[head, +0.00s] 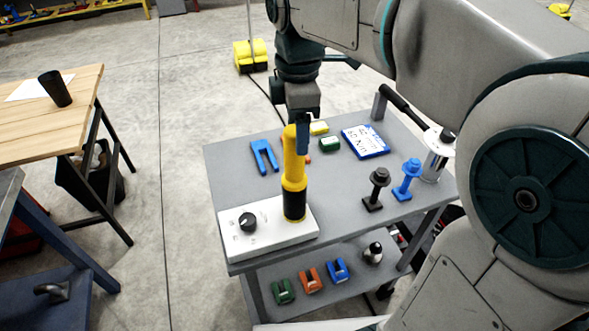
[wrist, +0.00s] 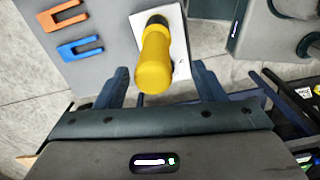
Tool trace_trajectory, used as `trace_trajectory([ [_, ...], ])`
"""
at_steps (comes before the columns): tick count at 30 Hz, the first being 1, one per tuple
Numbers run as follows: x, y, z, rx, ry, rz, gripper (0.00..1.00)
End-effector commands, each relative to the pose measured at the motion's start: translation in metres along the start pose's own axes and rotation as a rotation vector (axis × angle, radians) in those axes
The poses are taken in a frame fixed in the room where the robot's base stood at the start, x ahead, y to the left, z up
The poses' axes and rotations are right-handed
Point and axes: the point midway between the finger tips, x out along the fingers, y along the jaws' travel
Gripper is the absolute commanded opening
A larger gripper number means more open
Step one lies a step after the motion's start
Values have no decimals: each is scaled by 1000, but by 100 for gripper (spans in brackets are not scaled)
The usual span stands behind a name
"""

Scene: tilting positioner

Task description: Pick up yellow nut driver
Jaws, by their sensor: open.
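The yellow nut driver (head: 293,172) stands upright at the front of the grey cart, beside or on the white box; which one I cannot tell. Its upper part is yellow and its lower part black. My gripper (head: 302,137) points down at the top of it, and a finger overlaps the yellow part in the head view. In the wrist view the yellow handle (wrist: 153,62) shows between the two spread fingers of my gripper (wrist: 160,82), with gaps on both sides. The gripper is open and holds nothing.
The white box (head: 268,236) has a black knob. A blue fork-shaped part (head: 264,157), a green block (head: 329,145), a blue-edged board (head: 365,141), and black (head: 376,190) and blue (head: 407,180) posts stand or lie on the cart. A wooden table (head: 70,105) is at left.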

Motion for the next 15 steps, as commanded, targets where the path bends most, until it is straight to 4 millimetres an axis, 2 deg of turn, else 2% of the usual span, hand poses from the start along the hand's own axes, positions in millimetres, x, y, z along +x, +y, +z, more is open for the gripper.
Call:
trace_trajectory([
  [5, 14, 2, -2, 0, -1, -3, 63],
  [12, 48, 7, -4, 0, -1, -2, 63],
  [15, 54, 8, -4, 1, 0, 0, 63],
])
